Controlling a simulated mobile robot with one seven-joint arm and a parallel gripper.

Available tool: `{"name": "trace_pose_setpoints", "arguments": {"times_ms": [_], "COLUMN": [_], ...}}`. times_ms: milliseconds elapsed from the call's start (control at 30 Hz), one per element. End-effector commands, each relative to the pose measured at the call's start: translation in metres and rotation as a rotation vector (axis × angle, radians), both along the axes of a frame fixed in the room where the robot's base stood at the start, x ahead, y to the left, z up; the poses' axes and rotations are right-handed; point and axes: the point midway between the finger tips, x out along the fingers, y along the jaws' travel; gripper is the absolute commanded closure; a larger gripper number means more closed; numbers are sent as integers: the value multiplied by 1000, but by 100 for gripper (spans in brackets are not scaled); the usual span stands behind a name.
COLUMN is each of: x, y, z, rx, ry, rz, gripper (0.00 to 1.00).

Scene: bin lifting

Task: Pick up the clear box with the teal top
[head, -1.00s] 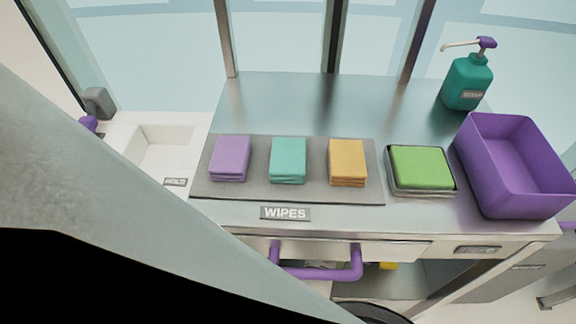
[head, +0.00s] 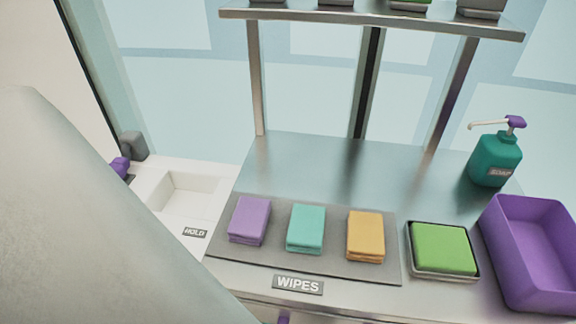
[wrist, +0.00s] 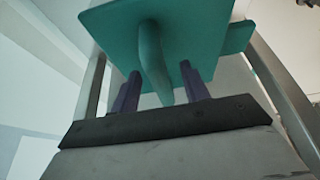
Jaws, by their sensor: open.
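In the wrist view a flat teal panel (wrist: 205,30) fills the upper middle, with a curved teal handle-like piece (wrist: 152,58) on it. It may be the teal top of the box; I cannot see clear walls. My gripper (wrist: 160,72) is open, its two dark purple fingers on either side of the curved piece, close to the panel. I cannot tell whether they touch it. My gripper does not show in the head view, and no clear box with a teal top shows there.
Purple, teal and orange wipes (head: 306,229) lie on a grey mat (head: 225,247) on a steel counter. A green block sits in a tray (head: 470,276). A purple bin (head: 530,255) and teal soap bottle (head: 494,160) stand right. An upper shelf (head: 370,20) carries several items.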

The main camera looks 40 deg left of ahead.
Motion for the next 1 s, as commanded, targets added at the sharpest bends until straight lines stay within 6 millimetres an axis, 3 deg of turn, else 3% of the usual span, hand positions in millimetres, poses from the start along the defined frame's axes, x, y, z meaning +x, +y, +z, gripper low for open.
{"name": "trace_pose_setpoints", "arguments": {"times_ms": [100, 467, 833, 1000], "x": [-11, -12, -12, -12], "y": [17, 20, 19, 19], "z": [2, -11, -11, -11], "rx": [0, 1, 0, 0], "ry": [1, 0, 0, 0], "rz": [4, -1, -1, -1], "gripper": [55, 55, 100, 100]}}
